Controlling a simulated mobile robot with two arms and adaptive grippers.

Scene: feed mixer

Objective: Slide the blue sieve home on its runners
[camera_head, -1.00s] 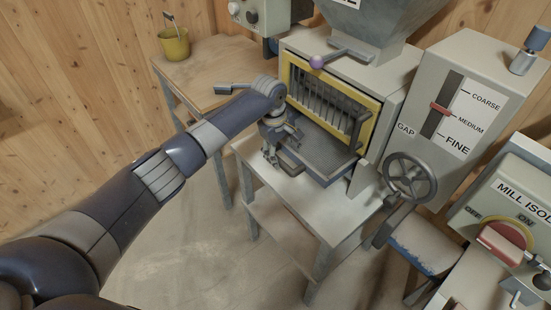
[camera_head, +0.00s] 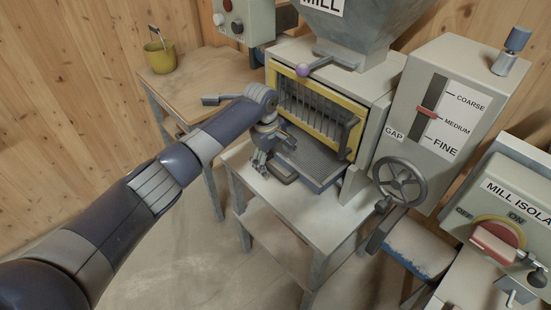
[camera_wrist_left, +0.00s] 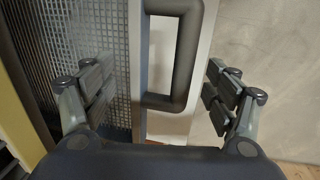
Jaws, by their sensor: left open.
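The sieve (camera_head: 322,163) is a flat mesh tray with a blue-grey rim. It sticks out of the mill's front opening, below the yellow-framed grille. Its mesh (camera_wrist_left: 95,35) fills the left of the left wrist view. A dark loop handle (camera_wrist_left: 187,60) is on its outer edge; in the head view the handle (camera_head: 284,174) is partly behind my fingers. My left gripper (camera_head: 270,152) is at this handle. In the wrist view my open gripper (camera_wrist_left: 158,85) has one finger over the mesh side and one outside the handle, both apart from it. My right gripper is not in view.
A yellow-framed grille (camera_head: 318,110) with a dark handle stands above the sieve. A handwheel (camera_head: 400,182) and a powder-dusted blue-edged surface (camera_head: 420,250) lie right. A yellow bucket (camera_head: 160,57) stands on the wooden table (camera_head: 205,75).

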